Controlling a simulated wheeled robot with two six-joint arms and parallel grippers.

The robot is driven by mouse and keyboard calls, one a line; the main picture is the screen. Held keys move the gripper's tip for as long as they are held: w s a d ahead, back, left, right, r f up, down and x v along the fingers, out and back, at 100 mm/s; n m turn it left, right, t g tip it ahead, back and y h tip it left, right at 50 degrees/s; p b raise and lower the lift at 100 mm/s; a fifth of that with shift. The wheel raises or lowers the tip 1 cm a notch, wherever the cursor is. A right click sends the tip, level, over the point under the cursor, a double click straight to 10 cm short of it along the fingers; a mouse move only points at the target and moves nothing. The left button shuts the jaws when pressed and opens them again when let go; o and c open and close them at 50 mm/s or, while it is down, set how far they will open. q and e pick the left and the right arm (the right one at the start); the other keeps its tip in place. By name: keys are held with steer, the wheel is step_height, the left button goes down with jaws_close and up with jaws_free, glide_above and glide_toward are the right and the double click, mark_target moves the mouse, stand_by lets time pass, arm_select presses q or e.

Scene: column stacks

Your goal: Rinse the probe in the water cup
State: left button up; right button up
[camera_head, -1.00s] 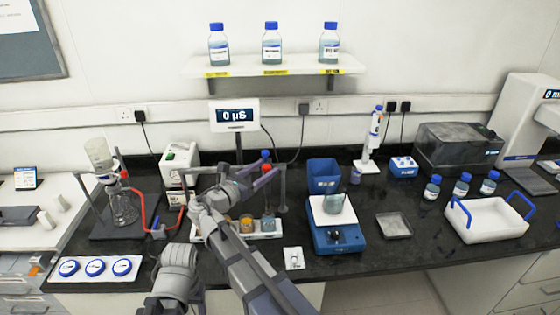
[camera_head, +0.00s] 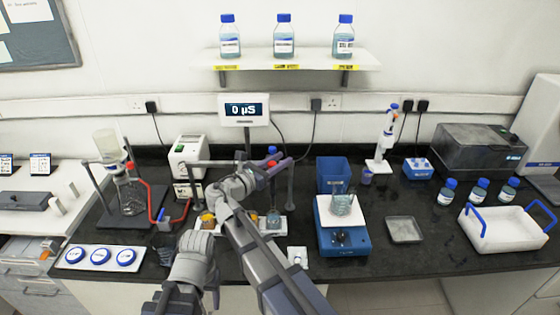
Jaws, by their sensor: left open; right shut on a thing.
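The conductivity meter (camera_head: 245,110) reads 0 µS at the back of the counter. A row of small cups stands in a white rack below it. An orange-filled cup (camera_head: 208,220) is at its left, and a clear bluish cup (camera_head: 273,219), which looks like the water cup, is at its right. My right gripper (camera_head: 278,172) is shut on the probe, whose blue and red top (camera_head: 271,156) shows above the fingers. The probe's lower end is hard to make out, so I cannot tell whether it is inside a cup. My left gripper (camera_head: 166,249) is open near the counter's front edge.
A blue stirrer (camera_head: 343,238) with a beaker (camera_head: 341,202) stands right of the rack. A glass flask (camera_head: 129,192) with red tubing is at the left. Round blue-rimmed dishes (camera_head: 101,256) lie at the front left. A white tray (camera_head: 505,231) is at the right.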

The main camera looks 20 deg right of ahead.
mark_target(273, 187)
jaws_close()
stand_by(0.8)
step_height(273, 187, down, 3)
steer(key=b, duration=0.3)
steer(key=o, duration=0.8)
jaws_free()
